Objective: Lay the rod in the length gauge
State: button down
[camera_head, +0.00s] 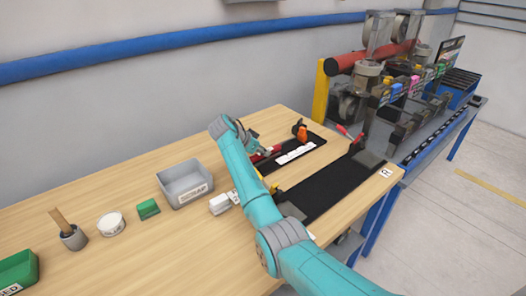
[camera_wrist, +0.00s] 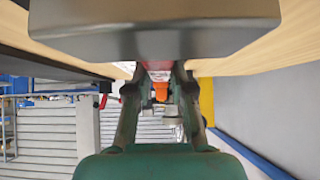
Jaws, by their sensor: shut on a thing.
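My gripper (camera_wrist: 157,70) is shut on a red rod (camera_wrist: 155,64), of which only a short red part shows between the fingertips in the wrist view. In the head view the rod (camera_head: 268,152) shows as a red bit beside my gripper, low over the near-left part of a long black tray. That tray, which looks like the length gauge (camera_head: 316,140), carries a white label strip and an orange piece (camera_head: 300,131) at its far end. The orange piece also shows beyond the fingers in the wrist view (camera_wrist: 160,91). I cannot tell whether the rod touches the tray.
A grey bin (camera_head: 185,184), green block (camera_head: 148,209), white round dish (camera_head: 111,224) and cup with a stick (camera_head: 72,237) stand left. A black mat (camera_head: 330,191) lies right, near a red-handled tool (camera_head: 345,131). A machine bench (camera_head: 425,130) stands beyond. A dark grey block fills the wrist view's top.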

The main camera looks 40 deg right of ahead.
jog(key=shift+s+f, duration=0.1)
jog(key=shift+f, duration=0.35)
jog(key=c, duration=1)
grip_release()
jog(key=shift+f, duration=0.3)
jog(key=shift+a, duration=0.1)
jog(key=shift+r, duration=0.4)
jog(key=v, duration=1.2)
jog(key=shift+r, duration=0.55)
